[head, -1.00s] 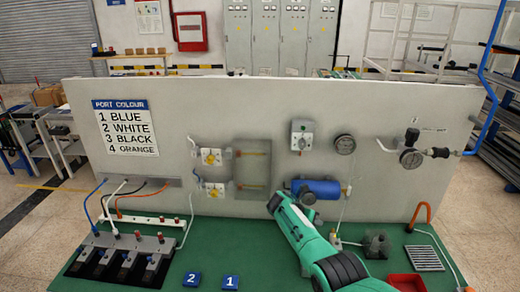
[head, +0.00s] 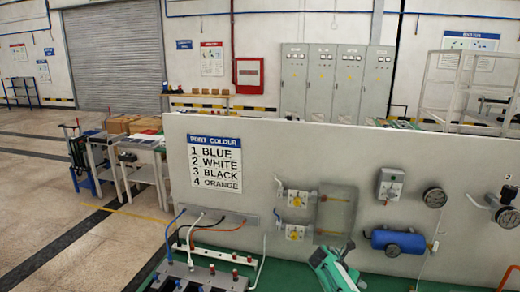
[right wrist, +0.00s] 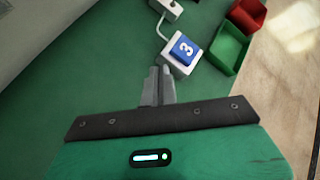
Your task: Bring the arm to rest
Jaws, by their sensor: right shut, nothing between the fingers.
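My right gripper (right wrist: 159,72) is shut and empty in the right wrist view, its two grey fingers together above the green bench top (right wrist: 100,75). In the head view my green right arm comes up from the bottom edge, and the right gripper (head: 347,249) shows small in front of the upright grey panel (head: 270,150), left of the blue cylinder (head: 398,241). My left gripper is not in view.
The panel carries valves, gauges and a port colour sign (head: 214,163). A port block with coloured cables (head: 200,277) sits at the bottom left. A red tray (right wrist: 247,14) and a green tray (right wrist: 229,49) lie near the bench edge. Open floor (head: 90,240) is at left.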

